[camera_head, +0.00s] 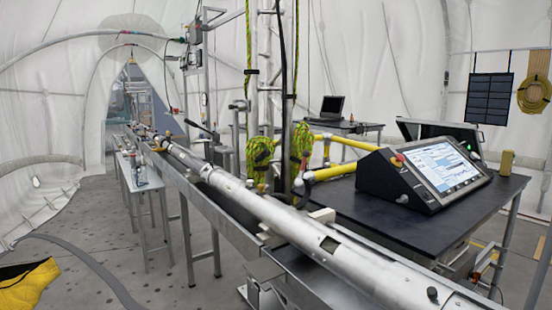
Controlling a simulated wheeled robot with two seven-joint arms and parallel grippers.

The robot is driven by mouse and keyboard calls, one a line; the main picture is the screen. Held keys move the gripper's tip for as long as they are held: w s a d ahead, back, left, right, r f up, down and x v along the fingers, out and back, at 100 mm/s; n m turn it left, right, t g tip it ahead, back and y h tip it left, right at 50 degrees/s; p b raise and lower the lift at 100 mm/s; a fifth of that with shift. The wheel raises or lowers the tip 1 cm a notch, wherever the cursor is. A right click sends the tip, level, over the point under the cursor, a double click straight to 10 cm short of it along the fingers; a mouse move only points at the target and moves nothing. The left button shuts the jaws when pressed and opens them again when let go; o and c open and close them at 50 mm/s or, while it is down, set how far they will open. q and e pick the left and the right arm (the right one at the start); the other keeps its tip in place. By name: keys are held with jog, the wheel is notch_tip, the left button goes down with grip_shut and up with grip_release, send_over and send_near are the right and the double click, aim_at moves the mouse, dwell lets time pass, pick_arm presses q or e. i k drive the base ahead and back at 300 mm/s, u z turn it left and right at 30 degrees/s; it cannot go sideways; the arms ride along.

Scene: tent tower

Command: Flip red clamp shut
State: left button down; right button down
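A small red-orange handled fitting (486,256) shows below the right edge of the dark worktop. It may be the red clamp, but it is too small to tell whether it is open or shut. A long silvery tube (300,232) lies along a metal rail and runs from the bottom right toward the far left. Neither of my grippers is in view.
A control console (425,178) with a lit screen stands on the dark worktop (380,225). A metal mast (267,75) with yellow-green rope bundles (259,155) rises beside the tube. A laptop (330,108) is further back. Yellow fabric (28,287) lies at lower left; floor nearby is open.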

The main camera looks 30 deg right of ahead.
aim_at(305, 154)
jog(key=i, duration=0.55)
jog(key=z, duration=1.6)
jog(key=i, duration=0.15)
jog(key=u, duration=0.8)
